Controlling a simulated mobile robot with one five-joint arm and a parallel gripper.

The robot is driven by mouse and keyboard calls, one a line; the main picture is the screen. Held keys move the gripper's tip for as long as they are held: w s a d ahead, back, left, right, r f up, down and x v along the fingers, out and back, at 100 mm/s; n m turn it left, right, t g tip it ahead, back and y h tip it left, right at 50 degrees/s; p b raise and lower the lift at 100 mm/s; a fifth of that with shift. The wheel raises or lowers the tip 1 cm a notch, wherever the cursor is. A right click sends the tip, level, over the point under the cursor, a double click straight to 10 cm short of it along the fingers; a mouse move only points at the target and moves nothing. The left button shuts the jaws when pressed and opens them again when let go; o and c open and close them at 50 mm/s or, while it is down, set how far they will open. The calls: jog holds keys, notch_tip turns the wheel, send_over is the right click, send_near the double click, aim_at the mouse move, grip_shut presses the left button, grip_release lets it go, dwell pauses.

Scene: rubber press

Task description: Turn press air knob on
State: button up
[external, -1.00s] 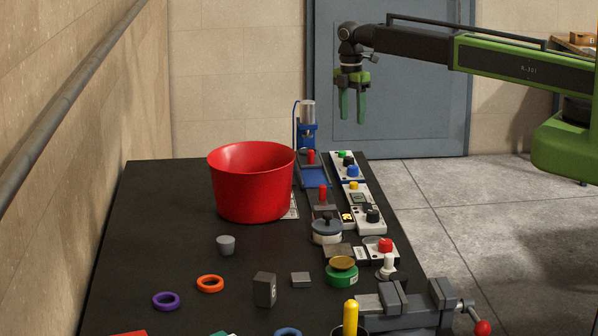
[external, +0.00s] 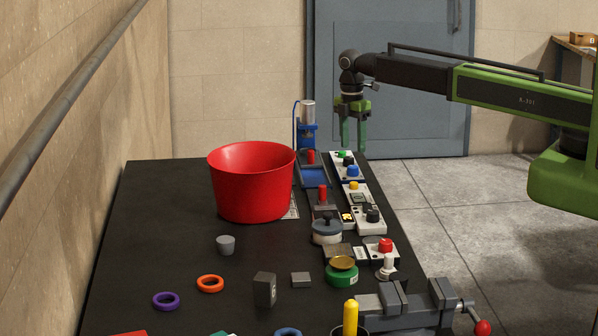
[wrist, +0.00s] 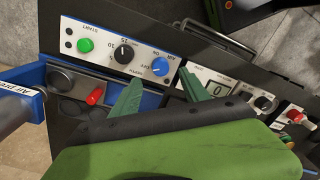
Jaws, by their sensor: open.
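The panel also has a green START button (wrist: 85,45) and a black dial (wrist: 124,54). My gripper (external: 354,149) is open and empty, pointing down above the panel. In the wrist view its green fingertips (wrist: 161,79) lie on either side of the knob. I cannot tell the exact height gap, but no contact shows.
The blue press (external: 307,134) stands left of the panel, with a red-handled part in front. A large red bucket (external: 250,185) stands further left. Another panel with a yellow button (external: 354,186) sits nearer the camera. A vise (external: 400,308) is at the front right.

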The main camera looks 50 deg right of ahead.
aim_at(351, 167)
jog(key=f+b, duration=0.5)
jog(key=f, duration=0.2)
jog(key=shift+s+f+b, duration=0.15)
jog(key=shift+s+b, duration=0.05)
jog(key=shift+b, duration=0.15)
grip_shut()
